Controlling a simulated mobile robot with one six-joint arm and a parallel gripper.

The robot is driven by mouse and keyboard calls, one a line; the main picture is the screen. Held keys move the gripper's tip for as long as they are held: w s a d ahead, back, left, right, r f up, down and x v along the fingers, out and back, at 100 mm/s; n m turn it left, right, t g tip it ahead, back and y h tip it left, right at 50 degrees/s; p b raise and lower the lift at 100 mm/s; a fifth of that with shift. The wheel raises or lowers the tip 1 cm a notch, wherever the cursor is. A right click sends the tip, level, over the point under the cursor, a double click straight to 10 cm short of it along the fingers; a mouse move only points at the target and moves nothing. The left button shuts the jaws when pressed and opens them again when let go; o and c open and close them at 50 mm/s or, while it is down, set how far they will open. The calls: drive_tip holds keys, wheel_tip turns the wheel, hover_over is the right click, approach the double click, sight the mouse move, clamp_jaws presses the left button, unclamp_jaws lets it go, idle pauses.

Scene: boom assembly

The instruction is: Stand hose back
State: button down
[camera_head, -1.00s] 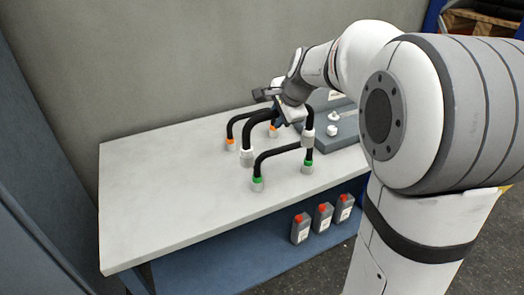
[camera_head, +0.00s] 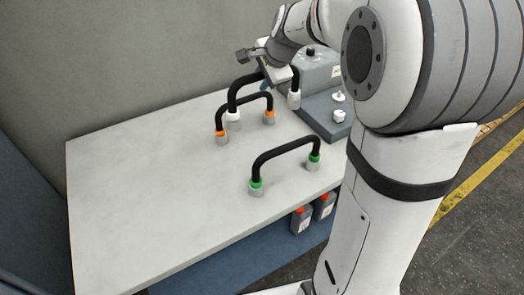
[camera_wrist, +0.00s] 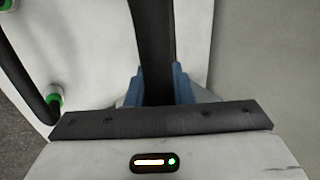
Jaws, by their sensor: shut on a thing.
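A black hose with white end fittings (camera_head: 232,98) hangs in my gripper (camera_head: 266,82), which is shut on its upper span. In the wrist view, the blue fingers of my gripper (camera_wrist: 160,88) clasp the black hose (camera_wrist: 153,45) from both sides. The hose's white ends point down; whether they touch anything is hard to tell.
The white table (camera_head: 140,180) is clear on its left and front. A grey unit (camera_head: 318,75) with two white fittings (camera_head: 339,115) stands at the back right. Grey bottles with red caps (camera_head: 301,220) stand on the blue lower shelf. A wall closes the back.

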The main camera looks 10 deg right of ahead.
wheel_tip(320, 180, down, 15)
drive_tip(key=b, duration=0.4)
drive_tip(key=shift+s, duration=0.1)
drive_tip(key=c, duration=1.7)
unclamp_jaws()
drive_tip(key=shift+f, duration=0.1)
drive_tip(key=shift+c, duration=0.2)
drive_tip(key=o, duration=0.5)
drive_tip(key=shift+c, duration=0.2)
